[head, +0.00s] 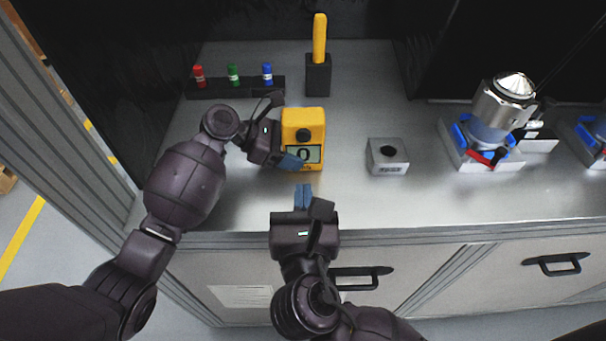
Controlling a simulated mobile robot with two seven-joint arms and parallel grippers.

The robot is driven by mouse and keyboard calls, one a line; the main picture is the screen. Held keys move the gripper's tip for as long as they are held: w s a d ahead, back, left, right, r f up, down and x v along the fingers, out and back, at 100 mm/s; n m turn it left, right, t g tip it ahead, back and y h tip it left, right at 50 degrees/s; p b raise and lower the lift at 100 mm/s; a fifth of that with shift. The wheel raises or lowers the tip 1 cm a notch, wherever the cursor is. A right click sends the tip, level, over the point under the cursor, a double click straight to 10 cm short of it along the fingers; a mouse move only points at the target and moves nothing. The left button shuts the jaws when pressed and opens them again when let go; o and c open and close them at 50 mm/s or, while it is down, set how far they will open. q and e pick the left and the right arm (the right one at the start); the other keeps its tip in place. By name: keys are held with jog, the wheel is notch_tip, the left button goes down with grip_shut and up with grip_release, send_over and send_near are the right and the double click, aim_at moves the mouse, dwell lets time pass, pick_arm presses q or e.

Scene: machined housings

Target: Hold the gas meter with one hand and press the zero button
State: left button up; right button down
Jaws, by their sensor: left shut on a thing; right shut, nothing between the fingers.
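The gas meter (302,122) is a yellow handheld device on the grey worktop, with a round black part near its top and a small display (307,154) below. My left gripper (288,163) comes in from the left and is shut on the meter's lower left side. My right gripper (303,196) is shut and empty just in front of the meter's lower end, with a small gap visible between them. The zero button cannot be made out clearly; the lower left of the meter is partly covered by my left fingers.
A black rack (234,88) with red, green and blue capped items stands behind left. A yellow-handled tool (319,40) stands in a black holder behind the meter. A grey block with a hole (388,157) sits to the right. Further right, a metal housing (503,105) rests in a fixture.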

dwell(0.4)
pick_arm(q)
jog(key=o, duration=0.8)
jog(key=shift+a, duration=0.1)
jog(key=shift+v, duration=3.75)
jog(key=shift+s, duration=0.1)
